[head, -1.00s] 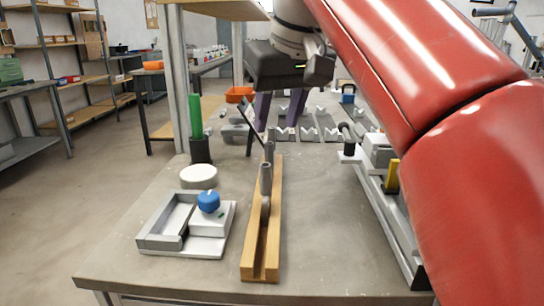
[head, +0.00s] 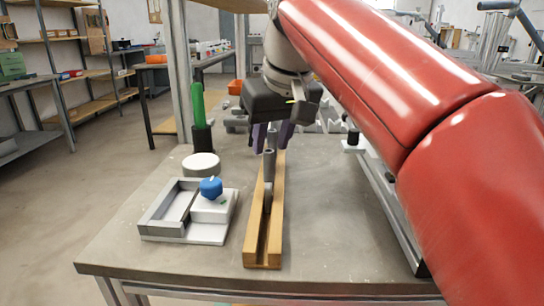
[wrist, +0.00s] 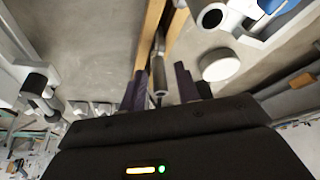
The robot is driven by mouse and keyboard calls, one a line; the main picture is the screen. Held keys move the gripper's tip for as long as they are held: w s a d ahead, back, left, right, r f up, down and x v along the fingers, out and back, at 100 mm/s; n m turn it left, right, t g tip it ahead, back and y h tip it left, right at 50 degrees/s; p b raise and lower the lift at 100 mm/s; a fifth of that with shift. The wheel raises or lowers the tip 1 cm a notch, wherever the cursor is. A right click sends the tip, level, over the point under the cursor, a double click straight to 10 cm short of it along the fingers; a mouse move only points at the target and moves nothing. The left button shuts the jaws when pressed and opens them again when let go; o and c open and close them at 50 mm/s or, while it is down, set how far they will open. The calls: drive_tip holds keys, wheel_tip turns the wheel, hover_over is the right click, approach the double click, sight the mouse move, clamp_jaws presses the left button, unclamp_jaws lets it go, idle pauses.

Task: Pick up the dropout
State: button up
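A wooden rail (head: 252,243) with a lengthwise groove lies on the table. Two grey tube-ended pieces stand upright in it, a far one (head: 270,165) and a nearer one (head: 267,196). They look like dropouts, but I cannot tell for sure which part is the dropout. My gripper (head: 272,139) has purple fingers and is over the rail's far end. In the wrist view the fingers are apart, and a grey tube-ended piece (wrist: 158,76) shows between them. The gripper (wrist: 160,70) is open. I cannot tell whether a finger touches the piece.
Left of the rail are a grey-white fixture (head: 160,225) with a blue knob (head: 211,187), a white round disc (head: 201,164) and a black holder with a green cylinder (head: 198,105). A long metal jig (head: 395,225) lies to the right. The table between rail and jig is clear.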

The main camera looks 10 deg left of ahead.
clamp_jaws()
drive_tip(key=shift+r, duration=0.15)
wheel_tip(320, 180, up, 3)
drive_tip(key=shift+f+p, duration=0.2)
drive_tip(key=shift+p, duration=0.6)
wheel_tip(320, 180, up, 5)
drive_tip(key=shift+w+r, duration=0.1)
drive_tip(key=shift+r, duration=0.9)
